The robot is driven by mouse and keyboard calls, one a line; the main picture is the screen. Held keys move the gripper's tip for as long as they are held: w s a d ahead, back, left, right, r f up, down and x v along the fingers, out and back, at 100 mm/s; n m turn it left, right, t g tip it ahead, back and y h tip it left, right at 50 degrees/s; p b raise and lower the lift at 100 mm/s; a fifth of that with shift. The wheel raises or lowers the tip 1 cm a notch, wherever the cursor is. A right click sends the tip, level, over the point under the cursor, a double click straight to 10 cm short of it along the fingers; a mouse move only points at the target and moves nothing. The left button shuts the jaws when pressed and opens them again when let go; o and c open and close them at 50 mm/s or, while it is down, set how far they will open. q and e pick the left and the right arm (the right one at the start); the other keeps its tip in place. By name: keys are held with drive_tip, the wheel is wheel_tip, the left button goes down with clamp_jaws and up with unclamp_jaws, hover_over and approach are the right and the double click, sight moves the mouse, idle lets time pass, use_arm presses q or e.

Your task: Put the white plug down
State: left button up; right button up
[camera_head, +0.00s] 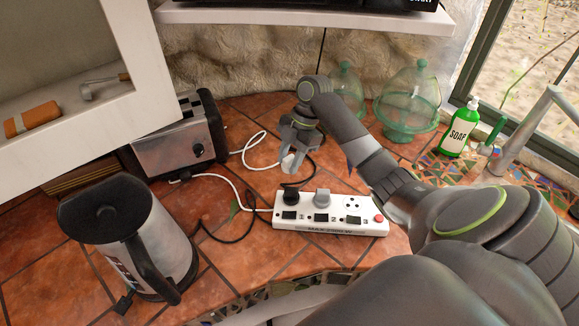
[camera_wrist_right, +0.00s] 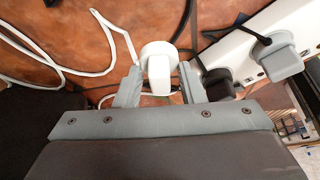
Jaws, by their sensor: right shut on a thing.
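My right gripper (camera_head: 293,150) hangs over the counter behind the power strip (camera_head: 365,225), pointing down. It is shut on the white plug (camera_head: 288,163), which shows only in small part in the head view. In the right wrist view the white plug (camera_wrist_right: 158,52) sits between the two grey fingers of the gripper (camera_wrist_right: 160,85), with its white cord (camera_wrist_right: 120,30) looping away to the left. I cannot tell whether the plug touches the counter. My left gripper is not in view.
The strip holds a black plug (camera_head: 291,198) and a grey plug (camera_head: 322,198); sockets at its right end look empty. A toaster (camera_head: 185,140) and a kettle (camera_head: 135,240) stand left. Green glass domes (camera_head: 410,95) and a soap bottle (camera_head: 460,130) stand at back right. Cords cross the tiles.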

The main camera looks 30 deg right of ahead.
sight(289, 166)
wheel_tip(289, 166, down, 2)
drive_tip(key=shift+f, duration=0.5)
drive_tip(key=shift+f, duration=0.1)
drive_tip(key=o, duration=1)
